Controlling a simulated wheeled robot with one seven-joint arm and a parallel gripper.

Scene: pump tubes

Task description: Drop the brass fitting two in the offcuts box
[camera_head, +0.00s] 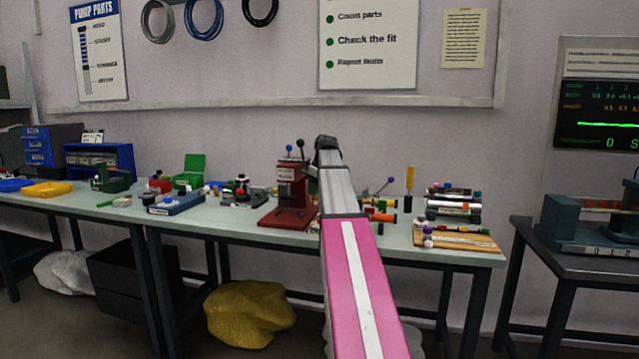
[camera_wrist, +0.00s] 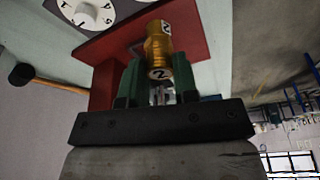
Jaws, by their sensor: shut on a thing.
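The brass fitting two (camera_wrist: 158,48) is a gold-coloured ribbed cylinder with white labels marked "2". In the wrist view my gripper (camera_wrist: 157,68) is shut on it, with green fingers on either side. The fitting shows against a red machine part (camera_wrist: 105,45). In the head view my pink and grey arm reaches over the bench, and its far end hides the fitting; the fingers cannot be made out there. I cannot pick out the offcuts box by a label. A green open box (camera_head: 190,168) stands on the bench left of my arm.
The red press (camera_head: 291,195) stands on the bench (camera_head: 225,222) just left of my arm. A blue tool (camera_head: 178,203) and small parts lie further left. Tubes (camera_head: 453,207) and a wooden board (camera_head: 465,240) are at right. A yellow sack (camera_head: 248,313) lies below.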

